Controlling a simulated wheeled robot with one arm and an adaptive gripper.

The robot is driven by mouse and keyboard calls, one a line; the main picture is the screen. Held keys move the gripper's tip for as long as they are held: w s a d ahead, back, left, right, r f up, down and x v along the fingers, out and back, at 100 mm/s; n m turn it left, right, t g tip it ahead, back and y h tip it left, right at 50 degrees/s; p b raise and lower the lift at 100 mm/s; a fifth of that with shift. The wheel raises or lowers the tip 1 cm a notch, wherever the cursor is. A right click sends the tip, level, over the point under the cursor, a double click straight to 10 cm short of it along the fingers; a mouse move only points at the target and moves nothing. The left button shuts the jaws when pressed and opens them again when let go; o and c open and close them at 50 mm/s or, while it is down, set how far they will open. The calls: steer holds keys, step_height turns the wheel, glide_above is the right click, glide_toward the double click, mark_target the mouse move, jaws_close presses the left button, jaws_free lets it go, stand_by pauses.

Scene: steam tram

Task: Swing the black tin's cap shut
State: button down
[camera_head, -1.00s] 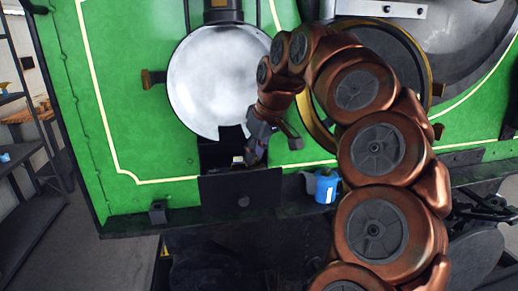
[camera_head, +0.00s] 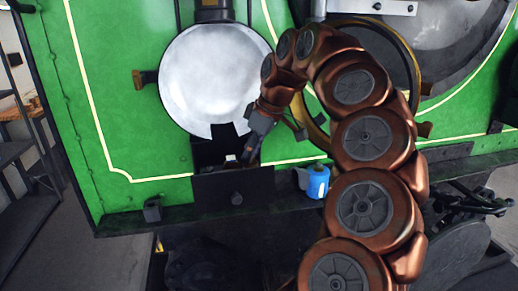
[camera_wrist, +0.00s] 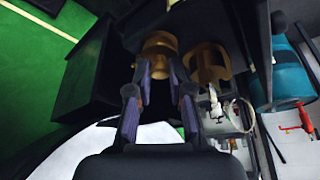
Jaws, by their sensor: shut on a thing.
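A black box-like tin (camera_head: 232,187) with a small round knob on its front sits below the pale round door, at the green wall's foot. Which part is its cap is hard to tell. My gripper (camera_head: 247,158) reaches down from the upper right to the dark opening above the box front. In the wrist view my gripper (camera_wrist: 160,88) has its two fingers on either side of a brass-coloured piece (camera_wrist: 158,55) and is shut on it. The fingers partly cover this piece. A second brass-coloured piece (camera_wrist: 208,62) shows to the right.
A blue cup-like container (camera_head: 317,182) stands on the ledge right of the box. A small black block (camera_head: 152,208) sits on the ledge to the left. The pale round door (camera_head: 212,80) is just above. A red-handled fitting (camera_wrist: 300,127) shows in the wrist view.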

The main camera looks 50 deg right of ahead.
steer(key=c, duration=1)
jaws_free()
steer(key=shift+c, duration=0.2)
steer(key=shift+v, duration=3.6)
steer(key=shift+s+d+r, duration=0.1)
steer(key=shift+s, duration=0.05)
steer(key=shift+r, duration=0.15)
